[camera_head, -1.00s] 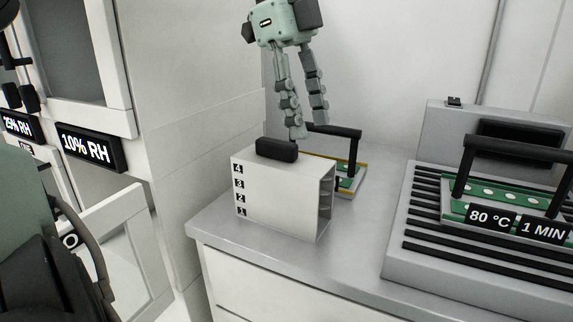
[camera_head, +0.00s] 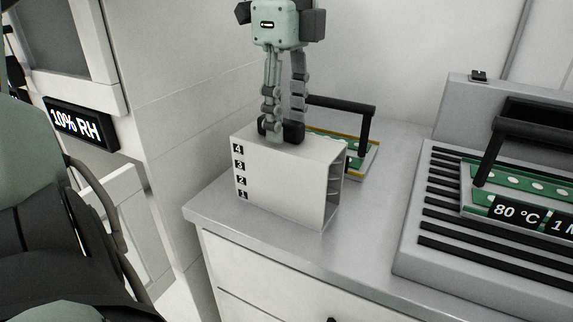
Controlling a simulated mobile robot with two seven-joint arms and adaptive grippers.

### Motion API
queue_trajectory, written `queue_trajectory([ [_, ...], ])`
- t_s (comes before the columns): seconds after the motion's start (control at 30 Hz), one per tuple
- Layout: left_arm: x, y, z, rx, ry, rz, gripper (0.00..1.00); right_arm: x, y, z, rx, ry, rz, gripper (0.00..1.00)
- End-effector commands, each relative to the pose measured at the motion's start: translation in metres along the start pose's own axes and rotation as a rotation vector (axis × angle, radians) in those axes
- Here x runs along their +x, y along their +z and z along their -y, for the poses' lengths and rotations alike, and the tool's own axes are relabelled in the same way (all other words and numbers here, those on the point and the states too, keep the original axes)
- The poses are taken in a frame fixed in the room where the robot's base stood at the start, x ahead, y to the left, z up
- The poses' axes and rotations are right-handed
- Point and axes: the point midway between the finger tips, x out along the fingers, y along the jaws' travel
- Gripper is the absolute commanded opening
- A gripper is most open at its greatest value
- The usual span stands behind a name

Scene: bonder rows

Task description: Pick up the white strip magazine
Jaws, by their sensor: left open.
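The white strip magazine (camera_head: 285,178) stands upright on the grey counter, near its left front corner. Its front carries the labels 4, 3, 2, 1 from top to bottom, and its right side is open with slots. A black handle block (camera_head: 293,131) sits on its top. My left gripper (camera_head: 283,130) points down at the handle, with its fingers open and spread at the handle; whether they touch it I cannot tell. My right gripper is not in view.
Behind the magazine lies a green strip on a carrier with a black handle (camera_head: 342,105). To the right stands a ribbed grey heater (camera_head: 430,215) with a green strip and signs "80 °C" and "1 M". A cabinet with a "10% RH" sign (camera_head: 78,123) is at left. Bare counter (camera_head: 365,225) lies between magazine and heater.

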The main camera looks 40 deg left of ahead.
Motion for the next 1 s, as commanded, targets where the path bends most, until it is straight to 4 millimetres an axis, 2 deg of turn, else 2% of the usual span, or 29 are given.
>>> queue_trajectory([
  [0.27,0.0029,0.0,0.0003,0.0,-0.001,0.0,0.44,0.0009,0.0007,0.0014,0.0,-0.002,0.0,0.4],
  [0.6,0.0026,0.0,0.0003,0.0,-0.001,0.0,0.01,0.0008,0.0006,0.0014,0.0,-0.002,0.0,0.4],
  [1.0,0.0017,-0.0002,0.0005,0.0,-0.003,-0.001,0.0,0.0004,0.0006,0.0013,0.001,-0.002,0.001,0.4],
])
